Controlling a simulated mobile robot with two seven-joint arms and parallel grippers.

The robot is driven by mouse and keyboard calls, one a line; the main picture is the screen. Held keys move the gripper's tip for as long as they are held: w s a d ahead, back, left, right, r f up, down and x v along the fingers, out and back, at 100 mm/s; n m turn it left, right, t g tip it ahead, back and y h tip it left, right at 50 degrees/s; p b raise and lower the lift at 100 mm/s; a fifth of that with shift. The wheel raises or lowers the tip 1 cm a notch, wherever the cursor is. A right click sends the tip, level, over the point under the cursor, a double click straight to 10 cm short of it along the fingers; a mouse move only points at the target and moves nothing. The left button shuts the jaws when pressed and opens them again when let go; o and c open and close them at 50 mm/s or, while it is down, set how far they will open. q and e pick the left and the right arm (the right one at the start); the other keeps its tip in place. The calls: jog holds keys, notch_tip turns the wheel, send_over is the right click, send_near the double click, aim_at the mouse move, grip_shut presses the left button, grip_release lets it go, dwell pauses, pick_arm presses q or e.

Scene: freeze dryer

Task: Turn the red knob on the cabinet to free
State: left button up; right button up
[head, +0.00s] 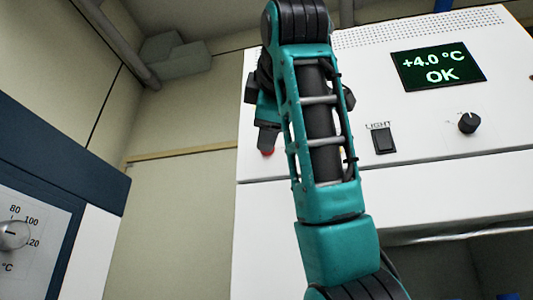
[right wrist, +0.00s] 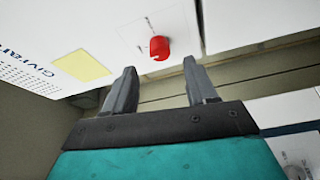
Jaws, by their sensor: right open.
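The red knob (right wrist: 159,47) sits on the white cabinet face in the right wrist view, beyond my right gripper (right wrist: 161,80). The two grey fingers are apart with nothing between them, and the knob shows above the gap, not touched as far as I can see. In the head view only a small red edge of the knob (head: 267,152) shows under the fingers of my right gripper (head: 267,135). My arm hides much of the cabinet (head: 420,125) there. Small marks beside the knob are too small to read. My left gripper is not in view.
The cabinet also carries a green display (head: 437,67) reading +4.0 °C OK, a LIGHT switch (head: 384,140) and a black knob (head: 469,122). A blue and white unit with a temperature dial (head: 12,235) stands at the left. A yellow label (right wrist: 80,66) is near the red knob.

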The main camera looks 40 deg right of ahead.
jog(key=b+v, duration=0.3)
jog(key=v, duration=0.4)
jog(key=shift+s+a, duration=0.2)
jog(key=shift+s, duration=0.2)
jog(key=shift+w, duration=0.1)
